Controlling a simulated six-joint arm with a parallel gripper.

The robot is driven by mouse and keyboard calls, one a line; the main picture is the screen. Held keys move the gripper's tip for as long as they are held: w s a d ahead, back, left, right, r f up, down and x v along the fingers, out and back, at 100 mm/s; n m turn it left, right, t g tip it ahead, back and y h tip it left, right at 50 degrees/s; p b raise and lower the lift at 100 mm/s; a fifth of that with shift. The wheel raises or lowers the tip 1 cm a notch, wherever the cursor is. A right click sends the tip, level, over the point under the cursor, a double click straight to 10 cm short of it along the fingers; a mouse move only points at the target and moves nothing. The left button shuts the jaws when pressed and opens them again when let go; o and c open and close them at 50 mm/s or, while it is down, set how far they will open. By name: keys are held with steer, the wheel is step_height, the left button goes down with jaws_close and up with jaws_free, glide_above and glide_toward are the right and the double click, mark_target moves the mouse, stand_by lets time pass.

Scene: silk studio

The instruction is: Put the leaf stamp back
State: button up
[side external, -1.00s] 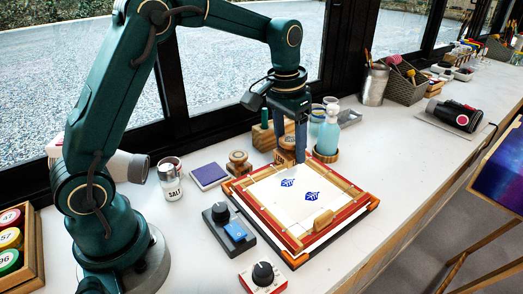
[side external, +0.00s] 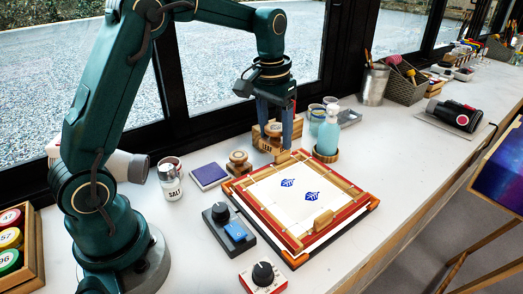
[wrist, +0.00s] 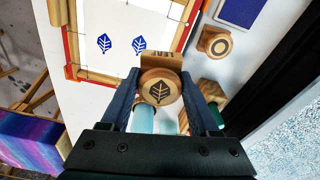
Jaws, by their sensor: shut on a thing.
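The round wooden leaf stamp (wrist: 160,87) has a dark leaf mark on its top and sits between my fingers in the wrist view. My gripper (side external: 274,130) is shut on the stamp (side external: 273,129), upright at the wooden rack (side external: 291,131) behind the printing frame. The rack's LEAF label (wrist: 160,58) is right beside the stamp in the wrist view. The stamp's underside is hidden, so I cannot tell whether it touches the rack.
The red-edged frame (side external: 364,202) holds a white sheet (side external: 289,211) with two blue leaf prints. Another round stamp (side external: 238,162) and a purple pad (side external: 209,175) stand left of the rack. A pale blue bottle (side external: 328,135) stands close on the right.

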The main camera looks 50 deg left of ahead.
steer(key=s+a+r+n+y, duration=0.1)
steer(key=s+a+n, duration=0.2)
steer(key=a, duration=0.5)
steer(key=s+a+r+n, duration=0.2)
steer(key=s+a+n, duration=0.15)
steer(key=a, duration=0.55)
steer(key=shift+n, duration=0.25)
steer(key=shift+w+d+f, duration=1.35)
steer(key=shift+w+f, duration=0.15)
steer(key=shift+f, duration=0.4)
steer(key=shift+w+d+f, duration=1.3)
steer(key=shift+w+f, duration=0.25)
steer(key=shift+f, duration=0.4)
steer(key=shift+w+d+f, duration=1.35)
steer(key=shift+w+f, duration=0.15)
steer(key=shift+f, duration=0.4)
steer(key=shift+f, duration=0.45)
steer(key=shift+f, duration=0.15)
steer(key=o, duration=1.1)
steer(key=shift+c, duration=0.2)
